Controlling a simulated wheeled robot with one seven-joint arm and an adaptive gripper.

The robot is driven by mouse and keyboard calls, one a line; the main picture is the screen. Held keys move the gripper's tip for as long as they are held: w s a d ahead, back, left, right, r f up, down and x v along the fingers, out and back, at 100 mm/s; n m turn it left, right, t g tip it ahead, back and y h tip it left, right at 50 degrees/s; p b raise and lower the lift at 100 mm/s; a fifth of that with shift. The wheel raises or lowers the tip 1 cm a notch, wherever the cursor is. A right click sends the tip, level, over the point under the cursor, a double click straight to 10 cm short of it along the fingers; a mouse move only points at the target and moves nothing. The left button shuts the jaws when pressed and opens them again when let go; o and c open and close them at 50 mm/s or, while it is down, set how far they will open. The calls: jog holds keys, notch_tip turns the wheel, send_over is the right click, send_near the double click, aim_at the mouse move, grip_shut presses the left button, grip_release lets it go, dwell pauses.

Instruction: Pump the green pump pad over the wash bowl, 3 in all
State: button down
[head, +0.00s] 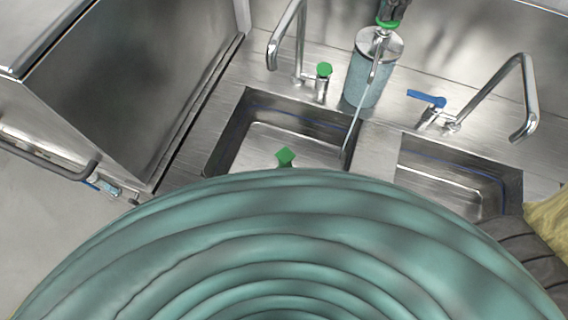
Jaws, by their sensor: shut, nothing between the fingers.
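The green pump pad (387,25) tops a pale blue dispenser (365,80) with a metal lid and spout, standing behind the sinks. My gripper (391,14) is at the top edge of the head view, shut and empty. Its tip is right over the pad and appears to touch it; part of the gripper is cut off by the frame. The basin's near part is hidden.
A faucet (273,50) with a green knob (323,69) is left of the dispenser; another faucet (522,100) with a blue lever (426,98) is right. The right basin (450,182) is beside the left one. A green-topped piece (285,156) shows in the left basin.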

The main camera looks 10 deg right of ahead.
jog(key=shift+f, duration=1)
jog(key=shift+r, duration=0.2)
jog(key=shift+r+p, duration=1.8)
jog(key=shift+r, duration=0.2)
jog(key=shift+f+b, duration=0.8)
jog(key=shift+f, duration=1.35)
jog(key=shift+r, duration=0.15)
jog(key=shift+r+p, duration=2)
jog(key=shift+r, duration=0.1)
notch_tip(320, 180, up, 4)
jog(key=p, duration=0.4)
jog(key=shift+r, duration=0.9)
